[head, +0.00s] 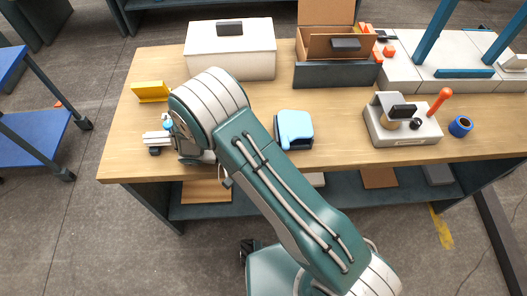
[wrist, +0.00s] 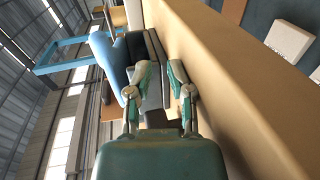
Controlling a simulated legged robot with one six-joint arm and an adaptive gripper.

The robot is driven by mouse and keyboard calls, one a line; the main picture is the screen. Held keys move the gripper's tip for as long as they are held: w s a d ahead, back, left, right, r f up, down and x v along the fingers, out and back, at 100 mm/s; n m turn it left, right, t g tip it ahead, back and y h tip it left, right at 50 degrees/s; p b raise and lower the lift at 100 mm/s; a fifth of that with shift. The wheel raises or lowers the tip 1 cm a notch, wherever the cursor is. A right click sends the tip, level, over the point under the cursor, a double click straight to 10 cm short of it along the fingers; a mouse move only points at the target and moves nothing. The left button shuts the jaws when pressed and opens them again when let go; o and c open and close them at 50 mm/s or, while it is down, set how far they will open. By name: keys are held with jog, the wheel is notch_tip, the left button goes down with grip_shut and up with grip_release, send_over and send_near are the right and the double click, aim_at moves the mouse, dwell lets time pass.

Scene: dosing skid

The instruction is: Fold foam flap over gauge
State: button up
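A light blue foam flap (head: 294,124) shows on a dark case (head: 293,145) on the bench, just right of my arm. No gauge face can be made out there. In the sideways-rolled wrist view, the blue flap (wrist: 106,55) stands out from the top side of the dark case (wrist: 135,47), close beyond my fingertips. My gripper (wrist: 160,70) has its two fingers apart, with a gap between them, and points toward the case. I cannot tell whether a finger touches it. In the head view my forearm hides the fingers.
A yellow angled piece (head: 150,91) is at left. A grey device (head: 400,128) with an orange handle and a blue roll (head: 460,126) are at right. Bare bench lies between.

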jog(key=shift+a+f, duration=0.2)
jog(key=shift+f, duration=0.15)
jog(key=shift+c, duration=0.7)
jog(key=shift+a, duration=0.15)
